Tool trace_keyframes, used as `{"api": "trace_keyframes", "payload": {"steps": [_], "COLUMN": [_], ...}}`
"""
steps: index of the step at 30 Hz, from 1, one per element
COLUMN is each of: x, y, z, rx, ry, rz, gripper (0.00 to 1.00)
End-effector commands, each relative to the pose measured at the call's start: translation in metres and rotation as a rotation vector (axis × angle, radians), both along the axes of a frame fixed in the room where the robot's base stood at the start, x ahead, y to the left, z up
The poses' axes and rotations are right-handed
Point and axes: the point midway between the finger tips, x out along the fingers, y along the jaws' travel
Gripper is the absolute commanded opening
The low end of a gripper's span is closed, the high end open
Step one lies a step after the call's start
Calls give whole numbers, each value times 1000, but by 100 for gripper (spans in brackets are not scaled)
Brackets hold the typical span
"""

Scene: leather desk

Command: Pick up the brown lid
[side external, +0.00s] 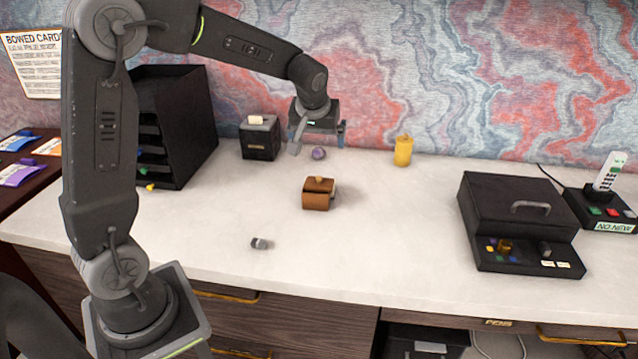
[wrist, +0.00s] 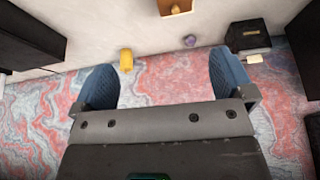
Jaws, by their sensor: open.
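The brown lid (side external: 319,184), with a small knob, sits on a small brown box (side external: 316,202) near the middle of the white desktop. In the wrist view, part of the brown box and lid (wrist: 174,7) shows at the top edge, cut off by the frame. My gripper (side external: 320,142) is open and empty above the back of the desk, higher than the lid and behind it. In the wrist view, the blue fingers of my gripper (wrist: 165,82) are spread wide with nothing between them.
A purple ball (side external: 319,153) lies behind the lid. A yellow container (side external: 403,151) and a black box (side external: 260,138) stand near the wall. A black organizer (side external: 178,125) is left, a black case (side external: 519,205) right. A small grey object (side external: 259,243) lies in front.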

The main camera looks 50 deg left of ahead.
Motion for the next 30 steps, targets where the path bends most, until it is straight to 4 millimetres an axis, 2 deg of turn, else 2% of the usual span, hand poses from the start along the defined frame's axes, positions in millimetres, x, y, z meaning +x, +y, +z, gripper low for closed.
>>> {"api": "trace_keyframes", "payload": {"steps": [1,3,9,16,24,30], "x": [14,31,55,63,74,79], "y": [16,33,68,80,98,104], "z": [-18,-37,-77,-101,-148,-164], "rx": [-1,-2,-1,0,-2,-1], "ry": [10,8,5,4,4,2], "rz": [48,108,221,248,247,246], "gripper": [100,100,100,100,100,100]}}
